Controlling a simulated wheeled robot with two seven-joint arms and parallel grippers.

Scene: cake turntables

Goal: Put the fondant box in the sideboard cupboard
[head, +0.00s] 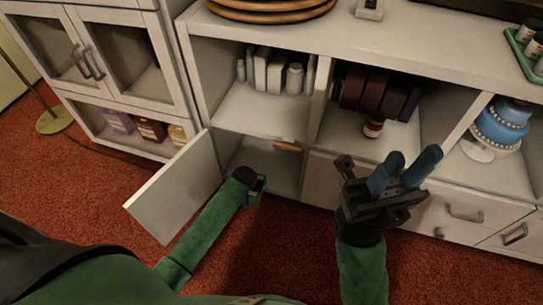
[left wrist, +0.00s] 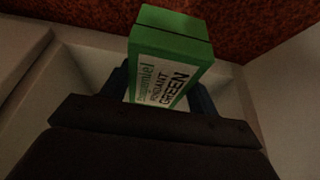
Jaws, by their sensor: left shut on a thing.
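The fondant box (left wrist: 165,65) is green with a white label reading "FONDANT GREEN" in the left wrist view. My left gripper (left wrist: 160,100) is shut on it, with a blue finger on each side. In the head view my left gripper (head: 256,189) is at the opening of the low sideboard cupboard (head: 275,165); its fingers and the box are mostly hidden there. The cupboard door (head: 178,190) stands open to the left. My right gripper (head: 407,168) is open and empty in front of the drawers.
A blue cake (head: 500,125) stands at the right. Drawers (head: 455,215) lie behind my right gripper. A glass-door cabinet (head: 90,50) stands left.

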